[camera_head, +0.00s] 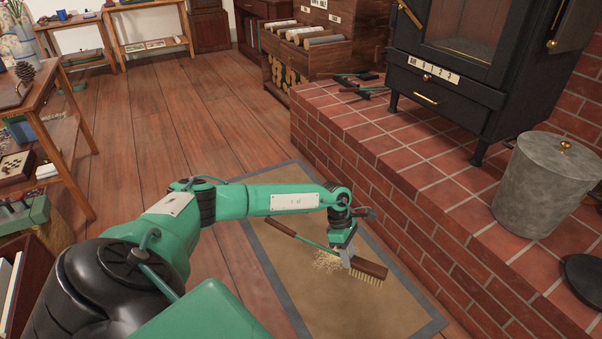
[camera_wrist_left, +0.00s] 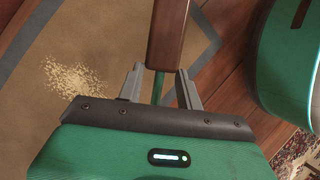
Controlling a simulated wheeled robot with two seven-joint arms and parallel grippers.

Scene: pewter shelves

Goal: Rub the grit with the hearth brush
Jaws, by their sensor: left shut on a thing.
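The hearth brush has a brown wooden head (camera_head: 370,268) with pale bristles, a thin green shank and a wooden handle end (camera_head: 281,228). My left gripper (camera_head: 347,256) is shut on the brush, above the mat. In the left wrist view the fingers (camera_wrist_left: 160,88) close around the green shank, beside a wooden part of the brush (camera_wrist_left: 166,35). The grit (camera_head: 327,261) is a loose pale patch on the tan mat (camera_head: 290,275), just left of the brush head. It also shows in the left wrist view (camera_wrist_left: 74,79). Whether the bristles touch the mat is unclear. My right gripper is out of view.
A raised brick hearth (camera_head: 400,215) borders the mat on the right. It bears a black stove (camera_head: 450,85), a grey lidded bucket (camera_head: 540,190) and dark tools (camera_head: 360,85). A wooden table (camera_head: 60,90) stands at left. The wooden floor (camera_head: 190,120) between is clear.

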